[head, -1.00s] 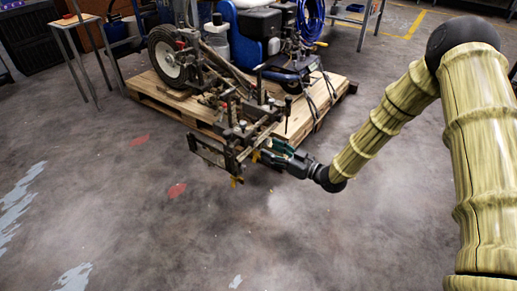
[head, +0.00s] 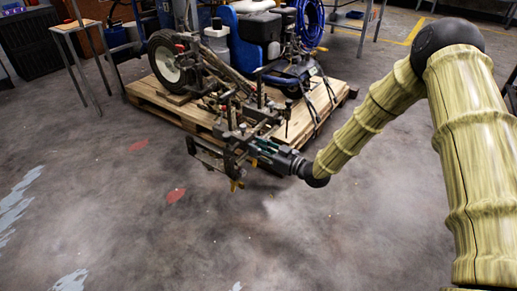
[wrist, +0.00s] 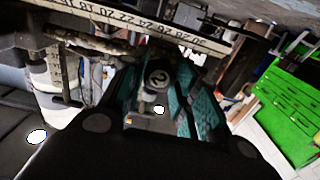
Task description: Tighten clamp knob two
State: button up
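The clamp knob marked 2 (wrist: 158,77) shows in the wrist view, dark with a pale numeral on its end. My gripper (wrist: 172,85) has its two teal-lined fingers on either side of this knob. The fingers are apart, but I cannot tell whether both pads press on it. In the head view my gripper (head: 263,148) reaches from the right to the side of the clamp bracket (head: 238,140), and the knob between its fingers is hidden there.
A ruled bar (wrist: 140,25) crosses above the knob in the wrist view. The striper's tyred wheel (head: 172,58) stands on a wooden pallet (head: 300,125). A small table (head: 75,24) stands at the left. The floor in front is clear.

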jog(key=shift+c, duration=1.4)
jog(key=shift+r+p, duration=0.1)
jog(key=shift+p, duration=0.25)
